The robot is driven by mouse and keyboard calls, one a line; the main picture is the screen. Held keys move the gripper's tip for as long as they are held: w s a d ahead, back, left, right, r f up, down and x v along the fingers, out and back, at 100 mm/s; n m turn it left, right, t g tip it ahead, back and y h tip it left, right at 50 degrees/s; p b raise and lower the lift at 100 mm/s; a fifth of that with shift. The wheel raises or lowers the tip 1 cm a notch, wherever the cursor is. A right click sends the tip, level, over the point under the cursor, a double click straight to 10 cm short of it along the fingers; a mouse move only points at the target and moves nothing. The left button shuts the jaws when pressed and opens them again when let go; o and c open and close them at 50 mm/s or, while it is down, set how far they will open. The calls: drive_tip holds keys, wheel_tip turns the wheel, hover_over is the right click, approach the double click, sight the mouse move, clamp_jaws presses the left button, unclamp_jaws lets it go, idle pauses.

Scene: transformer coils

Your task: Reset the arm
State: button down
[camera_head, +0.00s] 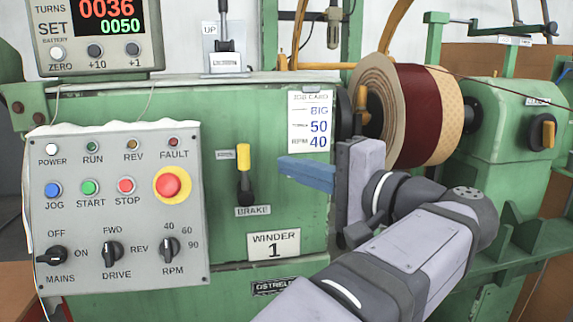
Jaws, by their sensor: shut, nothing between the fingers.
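My arm enters from the bottom right. My gripper (286,166) is shut and empty, its blue fingers pointing left in front of the green winder body (262,222). The fingertips are to the right of the yellow-tipped brake lever (244,172), apart from it in the picture. The lever stands upright above its BRAKE label. The coil (415,115), dark red with tan ends, sits on the winder behind and above my gripper and wrist. My arm hides part of the machine below the coil.
A grey control panel (120,225) with buttons, knobs and a red emergency stop (171,184) is at left. The counter (103,32) reads TURNS 0036, SET 0050. A job card (310,121) shows BIG, 50, 40. A green tailstock (505,120) stands at right.

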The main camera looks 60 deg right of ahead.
idle(0.4)
drive_tip(key=w+a+f+m+g+y+p, duration=0.1)
drive_tip(key=w+a+f+g+y, duration=0.15)
drive_tip(key=f, duration=0.45)
drive_tip(key=w+a+f+g+y, duration=0.1)
drive_tip(key=w+a+f+y, duration=0.2)
drive_tip(key=f, duration=0.4)
drive_tip(key=a+f+n+g+h, duration=0.1)
drive_tip(key=a+f+n+g, duration=0.55)
drive_tip(key=f, duration=0.55)
drive_tip(key=a+f+n+g+b, duration=0.1)
drive_tip(key=a+f+n+g, duration=0.2)
drive_tip(key=a+f+n, duration=0.6)
drive_tip(key=a+f+n+g+h, duration=0.1)
drive_tip(key=a+f+n+g, duration=0.35)
drive_tip(key=a+f, duration=0.7)
wheel_tip(320, 180, up, 33)
drive_tip(key=d+p, duration=0.2)
drive_tip(key=p, duration=3.3)
drive_tip(key=shift+s+d+r+n+p, duration=0.15)
drive_tip(key=shift+n+p, duration=0.15)
drive_tip(key=shift+n, duration=0.1)
